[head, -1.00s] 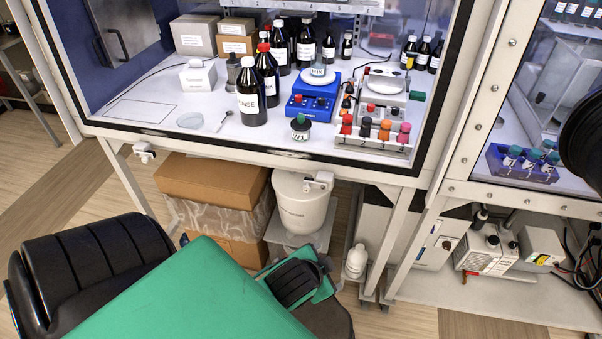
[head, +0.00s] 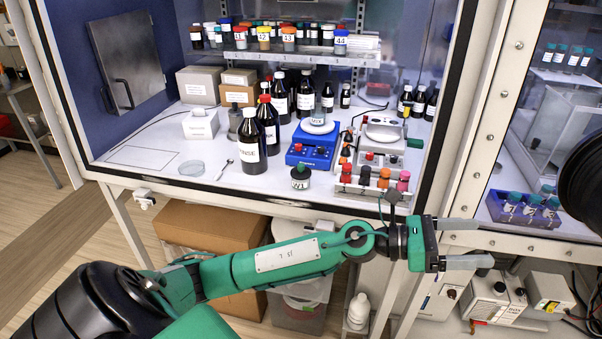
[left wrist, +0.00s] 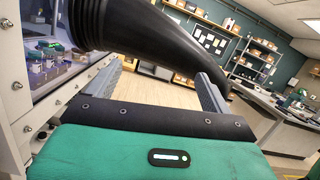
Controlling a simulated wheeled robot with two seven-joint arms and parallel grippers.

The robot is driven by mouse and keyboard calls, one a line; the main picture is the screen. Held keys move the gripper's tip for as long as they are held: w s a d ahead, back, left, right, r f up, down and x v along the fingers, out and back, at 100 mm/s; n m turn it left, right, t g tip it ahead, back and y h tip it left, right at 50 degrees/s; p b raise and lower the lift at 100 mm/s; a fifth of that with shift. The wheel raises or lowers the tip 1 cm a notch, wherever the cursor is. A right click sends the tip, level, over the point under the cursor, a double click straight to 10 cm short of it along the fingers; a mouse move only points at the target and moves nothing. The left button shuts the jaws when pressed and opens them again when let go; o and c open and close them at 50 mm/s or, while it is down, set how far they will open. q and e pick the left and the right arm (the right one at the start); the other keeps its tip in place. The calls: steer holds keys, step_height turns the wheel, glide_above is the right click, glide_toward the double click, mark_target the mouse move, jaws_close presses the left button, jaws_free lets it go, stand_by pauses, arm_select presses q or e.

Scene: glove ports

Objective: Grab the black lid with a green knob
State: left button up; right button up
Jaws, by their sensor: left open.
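The black lid with a green knob (head: 300,183) stands on the white floor of the middle cabinet, near its front edge, in front of the blue stirrer. A small white label is on its front. My left gripper (head: 478,243) is open and empty, outside the cabinet and below its front sill, well to the right of the lid. Its fingers point right. In the left wrist view, the open fingers (left wrist: 163,85) have a black ribbed sleeve crossing beyond them, and the lid does not show. My right gripper is not in view.
The rinse bottle (head: 249,140) stands left of the lid, the blue stirrer (head: 312,143) behind it, and a white rack with coloured caps (head: 372,186) to its right. The cabinet's sill (head: 250,202) runs in front. A black sleeve (head: 582,140) juts in at the right edge.

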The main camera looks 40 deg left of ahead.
arm_select(q)
step_height(320, 180, down, 5)
steer(key=w+a+m+g+y, duration=0.2)
steer(key=m+g+y, duration=0.25)
steer(key=m, duration=0.45)
steer(key=m+g+y, duration=0.3)
steer(key=m+y, duration=0.1)
steer(key=y, duration=1.5)
glide_toward(301, 165)
steer(key=p+x, duration=0.2)
steer(key=x, duration=0.3)
steer(key=shift+a+r, duration=0.1)
steer(key=shift+r, duration=0.05)
steer(key=p+x, duration=0.2)
steer(key=x, duration=0.3)
steer(key=shift+w+f, duration=0.1)
steer(key=shift+f, duration=0.35)
steer(key=c, duration=1)
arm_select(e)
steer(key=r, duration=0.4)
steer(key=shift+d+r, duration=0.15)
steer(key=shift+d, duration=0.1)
